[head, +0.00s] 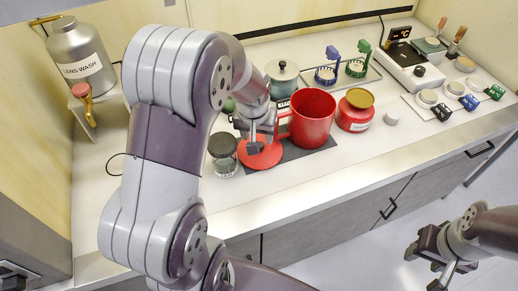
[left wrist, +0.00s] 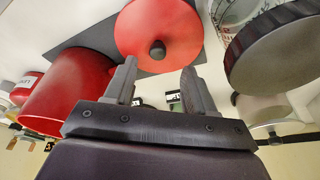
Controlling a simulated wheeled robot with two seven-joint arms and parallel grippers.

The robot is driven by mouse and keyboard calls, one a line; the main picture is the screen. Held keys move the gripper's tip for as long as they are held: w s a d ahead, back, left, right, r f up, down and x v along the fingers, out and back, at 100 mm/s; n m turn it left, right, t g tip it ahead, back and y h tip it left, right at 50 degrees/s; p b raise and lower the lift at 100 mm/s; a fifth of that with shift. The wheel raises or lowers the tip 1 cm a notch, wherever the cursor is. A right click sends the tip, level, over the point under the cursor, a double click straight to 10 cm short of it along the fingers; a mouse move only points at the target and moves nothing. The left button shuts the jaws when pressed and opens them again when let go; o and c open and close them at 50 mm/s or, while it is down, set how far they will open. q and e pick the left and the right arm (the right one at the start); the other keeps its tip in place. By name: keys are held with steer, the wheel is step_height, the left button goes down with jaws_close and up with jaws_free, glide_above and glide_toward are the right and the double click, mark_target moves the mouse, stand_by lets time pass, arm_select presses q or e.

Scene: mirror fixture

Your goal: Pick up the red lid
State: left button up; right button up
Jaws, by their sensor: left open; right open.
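The red lid (head: 262,158) is a flat disc with a dark knob, lying on a dark mat (head: 310,148) in front of the red mug (head: 314,120). In the left wrist view the lid (left wrist: 150,18) and its knob (left wrist: 157,48) show just beyond my fingertips. My left gripper (head: 250,143) is over the lid and partly hides it in the head view. In the left wrist view its two fingers (left wrist: 159,72) are apart, with nothing between them. My right gripper (head: 428,262) is open and empty, away from the counter at the lower right.
A glass jar with a black lid (head: 222,146) stands close left of the red lid; its black lid is large in the left wrist view (left wrist: 284,50). The counter's front edge is near.

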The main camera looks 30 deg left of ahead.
mark_target(260, 145)
arm_select(q)
steer(key=x, duration=0.4)
steer(key=shift+d+f, duration=0.2)
steer(key=shift+f, duration=0.15)
jaws_close()
steer(key=shift+r, duration=0.1)
